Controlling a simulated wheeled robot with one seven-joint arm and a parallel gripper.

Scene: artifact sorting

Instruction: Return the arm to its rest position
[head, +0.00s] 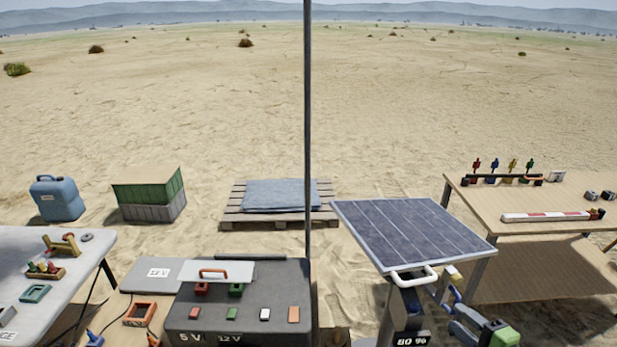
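What look like links of my arm show low at the right, beside the tilted solar panel (412,228) and its post. They are grey-blue, with a green block at the lower end and a pale yellowish piece at the upper end. The panel's near edge and white handle (415,276) lie just left of and above them. I cannot make out my gripper's fingertips or anything held between them.
A dark workbench box (240,318) with small coloured blocks stands at centre left. A light table (95,247) is at left, a wooden table (480,207) at right. A thin dark pole (308,130) rises mid-view. A pallet (232,213), crate (150,195) and blue jerrycan (57,198) stand behind on open sand.

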